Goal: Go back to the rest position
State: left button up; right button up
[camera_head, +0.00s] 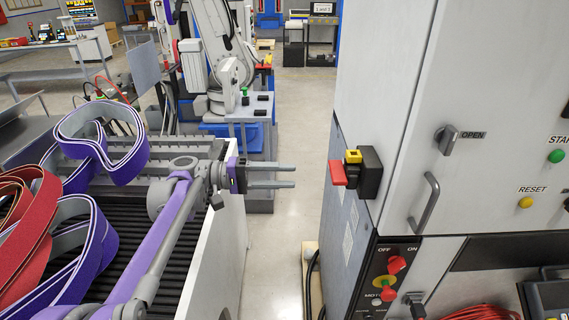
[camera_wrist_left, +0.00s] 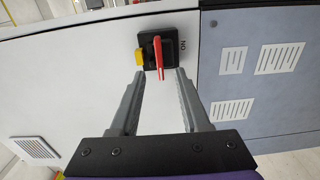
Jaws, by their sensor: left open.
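My left gripper (camera_head: 295,176) reaches in from the left in the head view, its two grey fingers apart and empty, pointing right at the cabinet. In the left wrist view its fingers (camera_wrist_left: 157,85) stand open on either side of the lower part of a red switch handle (camera_wrist_left: 159,55). The handle sits on a black switch box (camera_wrist_left: 177,47) with a yellow tab (camera_wrist_left: 139,57) and the word ON. In the head view the red handle (camera_head: 338,173) is to the right of the fingertips, with a visible gap. My right gripper is in neither view.
The grey cabinet (camera_head: 385,110) fills the right side, with a door handle (camera_head: 424,203), an OPEN knob (camera_head: 446,139) and coloured buttons. A conveyor (camera_head: 150,245) with purple and red straps lies at the left. Clear floor (camera_head: 285,215) runs between them.

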pick_arm(q)
jog(key=s+f+n+t+y, duration=0.1)
jog(key=s+f+t+y, duration=0.1)
jog(key=s+f+y, duration=0.4)
jog(key=s+a+f+t+y, duration=0.3)
jog(key=s+a+f+y, duration=0.9)
jog(key=s+a+f, duration=0.5)
jog(key=s+f, duration=0.2)
jog(key=s, duration=0.1)
jog(key=shift+s+m+t, duration=0.25)
jog(key=shift+m+t, duration=0.15)
